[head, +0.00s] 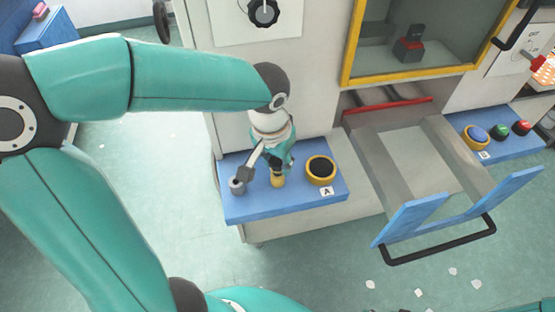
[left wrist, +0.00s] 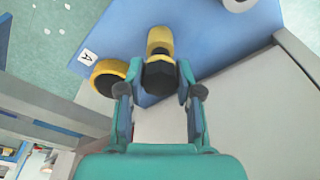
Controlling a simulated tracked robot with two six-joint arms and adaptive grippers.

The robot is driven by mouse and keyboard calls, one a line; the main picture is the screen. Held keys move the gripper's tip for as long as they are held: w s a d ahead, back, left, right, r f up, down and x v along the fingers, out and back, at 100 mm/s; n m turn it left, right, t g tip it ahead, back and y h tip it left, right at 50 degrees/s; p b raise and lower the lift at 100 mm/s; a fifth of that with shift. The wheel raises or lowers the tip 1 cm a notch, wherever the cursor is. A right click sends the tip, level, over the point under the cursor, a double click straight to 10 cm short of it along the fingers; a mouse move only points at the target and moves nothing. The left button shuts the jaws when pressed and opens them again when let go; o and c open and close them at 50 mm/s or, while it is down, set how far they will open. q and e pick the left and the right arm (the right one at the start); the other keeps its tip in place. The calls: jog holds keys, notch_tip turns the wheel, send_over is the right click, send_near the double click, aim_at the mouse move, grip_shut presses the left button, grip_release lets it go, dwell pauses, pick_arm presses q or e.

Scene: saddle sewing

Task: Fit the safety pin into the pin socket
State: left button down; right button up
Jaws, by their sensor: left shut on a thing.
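My left gripper (head: 274,160) points down over the blue shelf marked A. It is shut on a dark hexagonal-headed piece, which I take for the safety pin (left wrist: 158,76). In the left wrist view the head sits between the two fingertips (left wrist: 158,88). A yellow cylinder (head: 278,181) shows just below the gripper and beyond the head in the left wrist view (left wrist: 160,40). I cannot tell whether it is part of the pin or the socket around it. My right gripper is out of view.
A yellow-ringed black button (head: 321,168) is on the blue shelf (head: 262,208), right of the gripper. An open drawer with a black handle (head: 440,245) juts out further right. Another blue shelf with coloured buttons (head: 500,133) lies beyond. White scraps litter the floor.

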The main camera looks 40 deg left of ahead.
pick_arm(q)
jog(key=shift+f, duration=0.1)
jog(key=c, duration=0.7)
grip_release()
notch_tip(320, 180, up, 12)
jog(key=s, duration=0.1)
jog(key=shift+s, duration=0.35)
jog(key=shift+f, duration=0.1)
